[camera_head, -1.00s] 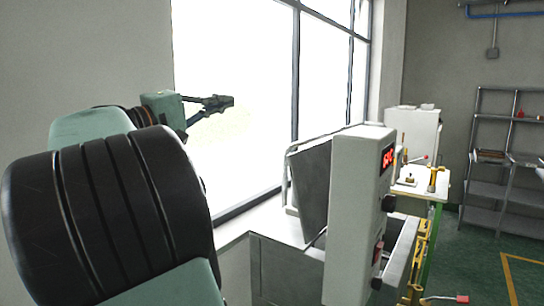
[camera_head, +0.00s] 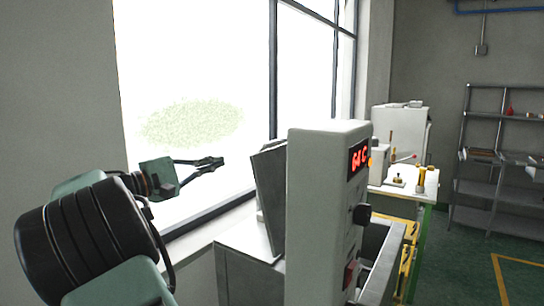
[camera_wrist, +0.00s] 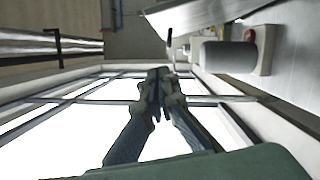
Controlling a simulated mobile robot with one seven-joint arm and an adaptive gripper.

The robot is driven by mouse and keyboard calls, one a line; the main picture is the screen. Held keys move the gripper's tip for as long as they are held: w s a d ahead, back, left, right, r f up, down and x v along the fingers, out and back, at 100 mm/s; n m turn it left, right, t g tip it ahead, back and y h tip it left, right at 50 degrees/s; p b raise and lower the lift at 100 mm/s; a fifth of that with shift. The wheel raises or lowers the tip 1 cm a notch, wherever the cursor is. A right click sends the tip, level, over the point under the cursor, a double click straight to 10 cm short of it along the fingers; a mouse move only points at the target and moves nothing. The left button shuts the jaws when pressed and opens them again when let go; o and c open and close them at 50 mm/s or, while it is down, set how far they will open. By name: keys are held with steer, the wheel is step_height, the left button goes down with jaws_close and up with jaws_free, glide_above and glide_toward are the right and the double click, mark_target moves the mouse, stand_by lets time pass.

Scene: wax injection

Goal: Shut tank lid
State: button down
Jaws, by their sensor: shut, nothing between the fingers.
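The tank lid (camera_head: 268,195) is a grey metal panel standing raised and tilted, behind the white control box (camera_head: 325,215) of the wax tank (camera_head: 240,262). The control box hides part of the lid and much of the tank. My gripper (camera_head: 220,162) is in front of the bright window, left of the lid and apart from it, at about the height of the lid's upper part. Its fingers are together and empty. They also show closed in the wrist view (camera_wrist: 158,75), with the window behind them.
The control box has a red lit display (camera_head: 360,154) and a dark knob. A bench (camera_head: 425,185) with small brass tools stands behind the tank, and a metal shelf (camera_head: 490,150) at the right. The wall and window frame are close behind my gripper.

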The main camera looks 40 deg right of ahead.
steer(key=s+d+r+p, duration=0.1)
steer(key=s+d+p, duration=0.1)
steer(key=d, duration=0.9)
steer(key=shift+s+d, duration=0.2)
steer(key=shift+s, duration=0.4)
steer(key=s+d+m+y+b, duration=0.1)
steer(key=s+d+m+b, duration=0.1)
steer(key=s+b, duration=0.6)
steer(key=s+d+m+b, duration=0.3)
steer(key=s+m+b, duration=0.2)
steer(key=s+b, duration=0.4)
steer(key=shift+s+f+y, duration=0.2)
steer(key=shift+s+y, duration=0.1)
steer(key=shift+y, duration=0.1)
steer(key=shift+r, duration=0.1)
